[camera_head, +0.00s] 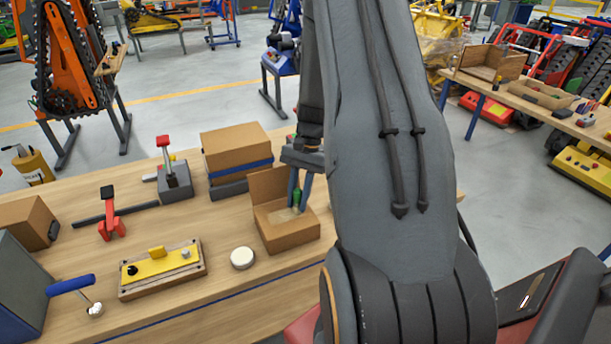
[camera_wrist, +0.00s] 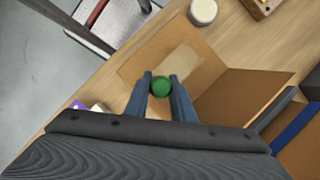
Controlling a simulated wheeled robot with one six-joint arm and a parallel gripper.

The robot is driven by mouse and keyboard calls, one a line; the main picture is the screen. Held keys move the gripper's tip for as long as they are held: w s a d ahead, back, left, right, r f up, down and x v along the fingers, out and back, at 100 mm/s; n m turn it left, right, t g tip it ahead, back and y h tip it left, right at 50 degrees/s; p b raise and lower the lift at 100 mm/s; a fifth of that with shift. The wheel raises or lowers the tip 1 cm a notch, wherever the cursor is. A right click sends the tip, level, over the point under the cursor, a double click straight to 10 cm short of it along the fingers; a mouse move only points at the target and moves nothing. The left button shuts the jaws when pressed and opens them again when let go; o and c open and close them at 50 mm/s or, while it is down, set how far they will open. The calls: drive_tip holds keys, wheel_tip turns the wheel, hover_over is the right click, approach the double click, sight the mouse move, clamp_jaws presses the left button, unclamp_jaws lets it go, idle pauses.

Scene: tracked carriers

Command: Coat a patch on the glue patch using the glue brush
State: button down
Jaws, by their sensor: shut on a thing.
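My gripper (camera_head: 299,188) is shut on the glue brush, whose green handle (camera_head: 296,197) points down between the fingers. In the wrist view the handle's round green end (camera_wrist: 161,86) sits between the two fingertips. Below it is an open cardboard piece (camera_head: 289,238) with a raised flap at its back. The glue patch (camera_wrist: 181,61), a paler rectangle, lies on the cardboard's flat face, just beyond the brush in the wrist view. The brush's bristles are hidden, so I cannot tell whether they touch the patch.
A round white-topped container (camera_head: 242,258) stands left of the cardboard. A wooden board with a yellow plate (camera_head: 160,265), a red toggle clamp (camera_head: 109,222) and a blue-handled tool (camera_head: 72,286) are farther left. A stacked cardboard box (camera_head: 236,148) stands behind.

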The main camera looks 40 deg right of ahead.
drive_tip(key=shift+s+d+r, duration=0.1)
drive_tip(key=shift+s+d, duration=0.05)
drive_tip(key=shift+d, duration=0.6)
drive_tip(key=shift+r+p, duration=2.6)
drive_tip(key=shift+r, duration=1.4)
drive_tip(key=shift+a+f, duration=0.15)
